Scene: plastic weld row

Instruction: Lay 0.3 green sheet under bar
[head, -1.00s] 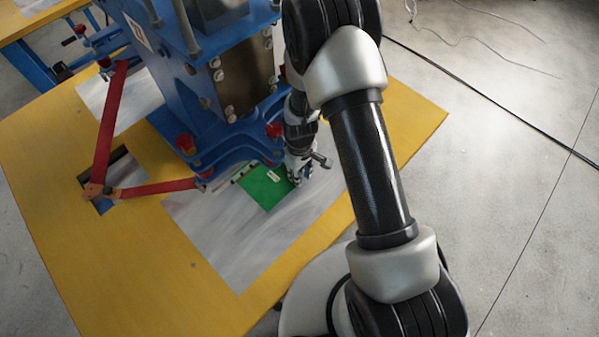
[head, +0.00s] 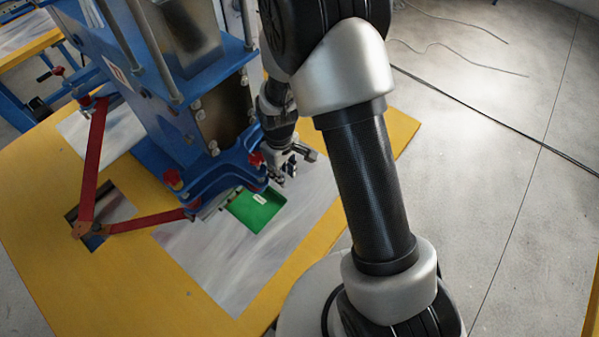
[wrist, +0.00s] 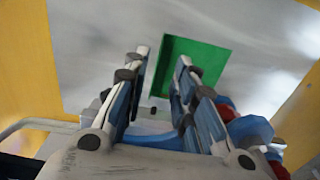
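The green sheet (head: 258,212), with a small white label, lies on the grey metal plate (head: 215,262). Its far left edge reaches the front of the blue press (head: 200,165), where the bar (head: 212,207) is mostly hidden; I cannot tell how far under it the sheet goes. My gripper (head: 288,168) is just above and beyond the sheet's right corner, apart from it. In the wrist view my gripper (wrist: 163,62) has its two fingers spread with nothing between them, and the green sheet (wrist: 205,58) lies beyond the fingertips.
A red linkage (head: 150,221) runs over a dark opening (head: 108,212) in the yellow table (head: 95,290). Red knobs (head: 256,159) stick out from the press close to my gripper. The front of the metal plate is clear. A black cable lies on the floor.

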